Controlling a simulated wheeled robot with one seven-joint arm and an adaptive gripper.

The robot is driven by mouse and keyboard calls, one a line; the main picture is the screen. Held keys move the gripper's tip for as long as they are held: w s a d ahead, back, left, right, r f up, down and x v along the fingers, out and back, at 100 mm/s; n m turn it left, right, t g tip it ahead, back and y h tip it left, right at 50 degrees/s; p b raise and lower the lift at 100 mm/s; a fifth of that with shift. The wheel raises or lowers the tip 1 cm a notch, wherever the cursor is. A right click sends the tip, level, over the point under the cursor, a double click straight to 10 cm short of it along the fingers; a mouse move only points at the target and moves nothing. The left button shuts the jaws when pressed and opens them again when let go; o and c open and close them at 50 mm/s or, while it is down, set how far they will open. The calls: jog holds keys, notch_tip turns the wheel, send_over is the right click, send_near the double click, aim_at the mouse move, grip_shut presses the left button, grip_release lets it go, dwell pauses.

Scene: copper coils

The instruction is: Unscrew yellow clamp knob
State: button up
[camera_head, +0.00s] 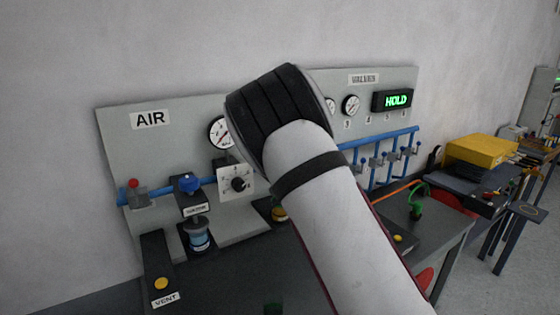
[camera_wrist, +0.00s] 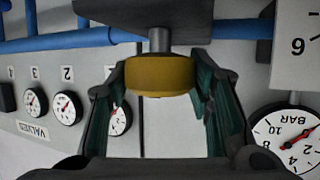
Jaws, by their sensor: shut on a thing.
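The yellow clamp knob (camera_wrist: 160,76) is a short, wide cylinder on a grey stem, seen in the wrist view. The stem meets a dark block (camera_wrist: 165,20) at the top of that picture. My gripper (camera_wrist: 159,82) has one green-padded finger on each side of the knob and is shut on it. In the head view my arm hides the gripper. A small yellow part (camera_head: 279,213) shows at the arm's left edge there; I cannot tell whether it is the same knob.
The grey AIR panel (camera_head: 115,150) carries gauges, a dial (camera_head: 238,185) and blue pipes (camera_head: 395,140). A black VENT box (camera_head: 157,260) with a yellow button stands at the left. A green HOLD display (camera_head: 397,100) and a yellow case (camera_head: 480,150) are at the right.

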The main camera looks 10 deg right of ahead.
jog(key=n+y+b, duration=0.1)
jog(key=n+y, duration=0.1)
jog(key=y, duration=0.1)
jog(key=n+g+y+b, duration=0.1)
jog(key=n+y+b, duration=0.1)
jog(key=n+y, duration=0.1)
jog(key=shift+w+d+f, duration=0.1)
jog(key=shift+w+d, duration=0.1)
jog(key=n+g+y+b, duration=0.4)
jog(key=n+y+b, duration=0.1)
jog(key=shift+a+f+n, duration=0.1)
jog(key=shift+f+n, duration=0.1)
jog(key=shift+n, duration=0.1)
jog(key=n+g+y+b, duration=0.1)
jog(key=n+g+b, duration=0.1)
jog(key=g+b, duration=0.1)
jog(key=n+g+y+b, duration=0.1)
jog(key=n+g+b, duration=0.2)
jog(key=b, duration=0.1)
jog(key=shift+w+f, duration=0.1)
jog(key=shift+f, duration=0.05)
jog(key=shift+s+r+n+g+y+b, duration=0.1)
jog(key=shift+r+n+g+y+b, duration=0.05)
jog(key=shift+n+g+b, duration=0.75)
jog(key=shift+s+r+n+g+y+b, duration=0.15)
jog(key=shift+n+g+b, duration=0.4)
jog(key=shift+n+g, duration=0.6)
jog(key=shift+a+n+g, duration=0.1)
jog(key=shift+n+g, duration=0.15)
jog(key=shift+g, duration=0.2)
